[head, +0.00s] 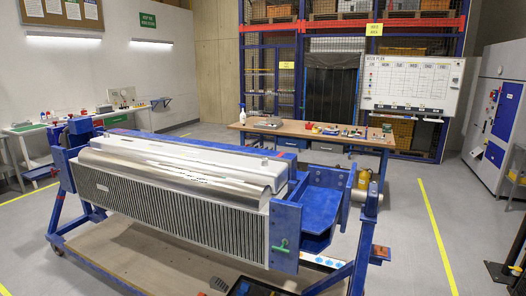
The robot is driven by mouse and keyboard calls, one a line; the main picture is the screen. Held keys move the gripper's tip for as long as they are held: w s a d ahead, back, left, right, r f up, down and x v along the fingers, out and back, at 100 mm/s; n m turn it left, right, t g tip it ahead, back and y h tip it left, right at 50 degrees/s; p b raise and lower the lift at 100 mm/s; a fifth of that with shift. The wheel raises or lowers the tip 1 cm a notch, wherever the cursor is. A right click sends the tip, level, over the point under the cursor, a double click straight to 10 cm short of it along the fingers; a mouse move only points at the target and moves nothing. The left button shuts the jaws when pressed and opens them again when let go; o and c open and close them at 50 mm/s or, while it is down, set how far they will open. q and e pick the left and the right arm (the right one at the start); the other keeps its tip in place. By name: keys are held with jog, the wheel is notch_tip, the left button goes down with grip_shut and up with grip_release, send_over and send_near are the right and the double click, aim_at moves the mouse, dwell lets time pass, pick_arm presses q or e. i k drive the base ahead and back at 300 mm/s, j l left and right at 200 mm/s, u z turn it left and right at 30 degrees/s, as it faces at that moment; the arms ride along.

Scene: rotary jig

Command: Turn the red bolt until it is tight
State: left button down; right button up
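A blue rotary jig (325,205) stands in the middle of the head view on a wheeled frame. It holds a long grey finned unit (180,205) with a shiny metal cover (175,165). A green handle-like part (281,247) sits on the blue end plate (284,225). A small rust-red part (380,251) is on the jig's right leg; I cannot tell whether it is a bolt. No red bolt is clearly recognisable from here. Neither of my grippers is in view.
A wooden-topped workbench (310,136) with tools stands behind the jig. A whiteboard (410,85) and blue racking (270,70) are at the back. A grey cabinet (500,105) stands at the right. Open floor (420,230) with a yellow line lies right of the jig.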

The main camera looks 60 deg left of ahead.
aim_at(53, 172)
jog(key=u, duration=3.9)
jog(key=i+u, duration=0.15)
jog(key=i, duration=0.8)
jog(key=i+l+u, duration=0.1)
jog(key=i, duration=0.85)
jog(key=i+l+u, duration=0.15)
jog(key=i, duration=3.45)
jog(key=i+j+z, duration=0.15)
jog(key=i, duration=1.05)
jog(key=i+l+z, duration=0.1)
jog(key=i+z, duration=0.2)
jog(key=i, duration=0.2)
jog(key=i+z, duration=0.3)
jog(key=i, duration=0.2)
jog(key=i+j+z, duration=0.2)
jog(key=i+z, duration=0.15)
jog(key=i, duration=0.15)
jog(key=i+j+z, duration=0.3)
jog(key=i, duration=0.15)
jog(key=i+z, duration=0.1)
jog(key=z, duration=2.5)
